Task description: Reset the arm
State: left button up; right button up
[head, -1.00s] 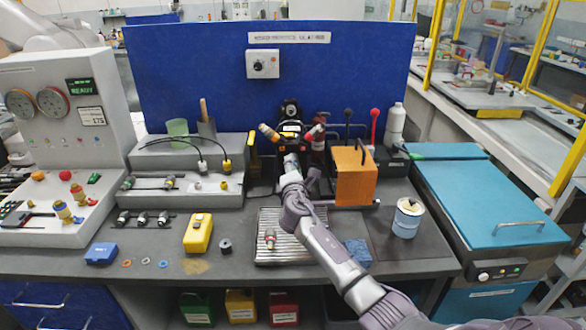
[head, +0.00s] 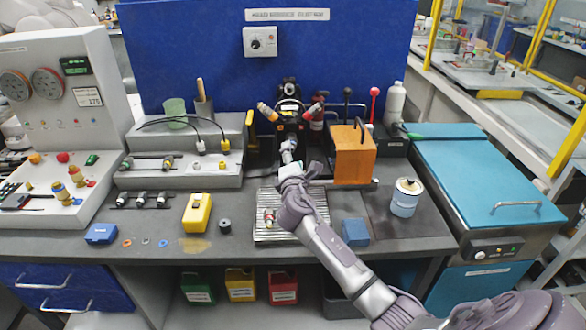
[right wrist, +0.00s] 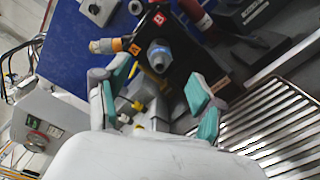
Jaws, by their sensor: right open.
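My right arm reaches in from the lower right in the head view. Its gripper (head: 288,160) is over the back of the ribbed metal tray (head: 262,232), in front of the black device (head: 290,125) with orange and red connectors. In the right wrist view the teal-padded fingers (right wrist: 157,103) are spread apart with nothing held between them. The black device shows beyond them with a grey round connector (right wrist: 159,56) on its face. A small connector (head: 269,218) lies on the tray, left of my forearm. My left gripper is not in view.
An orange block (head: 352,155) stands right of the gripper. A blue-and-white can (head: 405,198) and a blue sponge-like block (head: 355,232) are on the right. A yellow block (head: 197,213) is to the left.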

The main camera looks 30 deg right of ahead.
jog(key=s+a+f+m+g+y, duration=0.25)
jog(key=s+a+f+m, duration=0.2)
jog(key=s+f, duration=0.4)
jog(key=s+a+f+m+g+y, duration=0.1)
jog(key=s+a+f+m+g, duration=0.3)
jog(key=s, duration=0.7)
jog(key=s+a+f+m+g+y, duration=0.3)
jog(key=s+a, duration=0.3)
jog(key=s, duration=0.5)
jog(key=s+a+f+m+g+y, duration=0.25)
jog(key=s+a, duration=0.35)
jog(key=s, duration=0.4)
notch_tip(320, 180, down, 28)
jog(key=s+r+g, duration=0.1)
jog(key=s, duration=0.1)
jog(key=s+d+f+g, duration=0.1)
jog(key=s+d+f, duration=0.2)
jog(key=s+f, duration=1.2)
jog(key=shift+s+y, duration=0.3)
jog(key=shift+s, duration=0.25)
